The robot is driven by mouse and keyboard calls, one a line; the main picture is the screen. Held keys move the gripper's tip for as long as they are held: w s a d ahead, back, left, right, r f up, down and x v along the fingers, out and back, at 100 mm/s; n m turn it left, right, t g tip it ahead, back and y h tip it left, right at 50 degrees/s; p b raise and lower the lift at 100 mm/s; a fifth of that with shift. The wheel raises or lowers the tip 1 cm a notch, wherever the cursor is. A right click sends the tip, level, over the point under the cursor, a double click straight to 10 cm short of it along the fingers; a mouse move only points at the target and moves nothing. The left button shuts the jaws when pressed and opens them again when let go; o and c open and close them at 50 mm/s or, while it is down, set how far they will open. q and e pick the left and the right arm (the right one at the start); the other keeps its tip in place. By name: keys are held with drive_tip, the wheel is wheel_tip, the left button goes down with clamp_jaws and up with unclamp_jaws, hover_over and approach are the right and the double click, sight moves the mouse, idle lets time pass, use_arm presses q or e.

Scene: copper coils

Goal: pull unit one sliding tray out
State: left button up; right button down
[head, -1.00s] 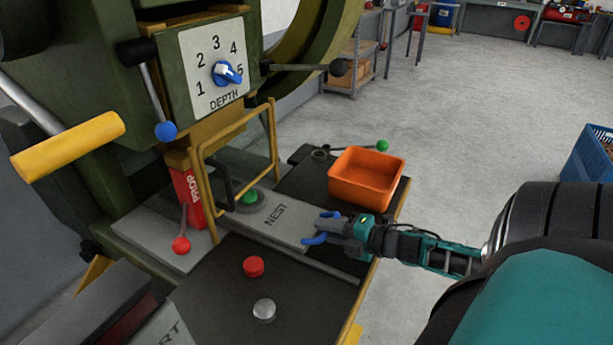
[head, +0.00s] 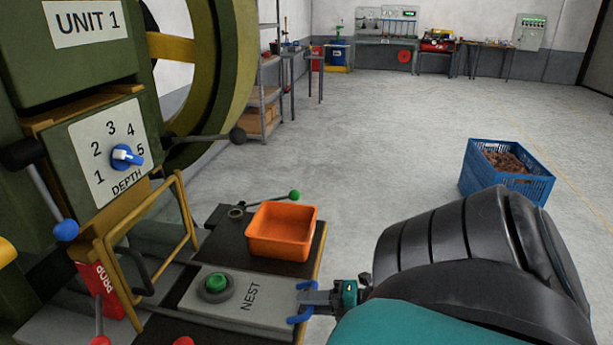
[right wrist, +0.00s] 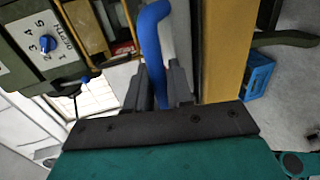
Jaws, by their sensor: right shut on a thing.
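The sliding tray (head: 240,318) of unit one is a flat grey plate marked NEST, with a green button (head: 217,284) on it. In the head view it lies out in front of the yellow guard frame, its outer end near the table's right edge. My right gripper (head: 304,299) is shut on the blue handle (head: 304,287) at that end. The blue handle (right wrist: 152,40) also shows in the right wrist view, between the fingers of the right gripper (right wrist: 165,85). My left gripper is not in view.
An orange bin (head: 282,232) stands on the dark table just behind the tray. The yellow guard frame (head: 150,245) and red PROP block (head: 104,290) are at the left. A blue crate (head: 508,180) stands on the open floor at the right.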

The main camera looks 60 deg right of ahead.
drive_tip(key=c, duration=1.2)
unclamp_jaws()
drive_tip(key=shift+o, duration=0.2)
drive_tip(key=v, duration=1.3)
